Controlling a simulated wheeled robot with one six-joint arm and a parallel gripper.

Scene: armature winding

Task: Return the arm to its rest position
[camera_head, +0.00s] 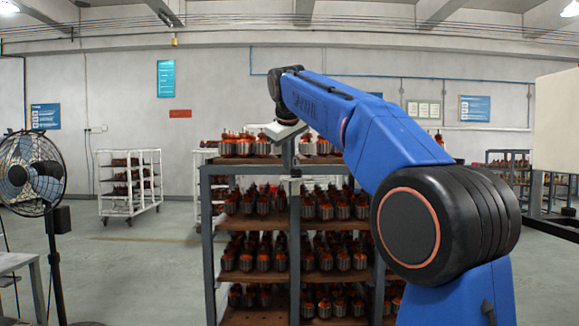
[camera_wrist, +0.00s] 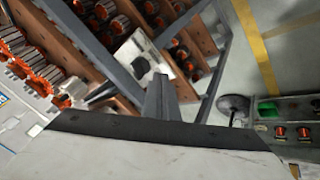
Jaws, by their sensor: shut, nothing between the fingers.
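My blue arm (camera_head: 380,140) reaches up and left across the head view, with its black wrist (camera_head: 284,92) above the top of a shelf rack. My gripper (camera_wrist: 158,82) shows in the wrist view with its grey fingers together and nothing between them. In the head view the white gripper body (camera_head: 284,131) hangs over the rack's top level, and the fingertips are hard to tell from the rack post behind. The rack (camera_head: 207,250) holds rows of armatures (camera_head: 263,262) with orange-red windings on brown shelves. Armatures also show at the left of the wrist view (camera_wrist: 45,68).
A standing fan (camera_head: 35,175) is at the left, and a white trolley (camera_head: 128,183) stands behind it. A pale panel (camera_head: 556,120) stands at the right. Floor between trolley and rack is clear.

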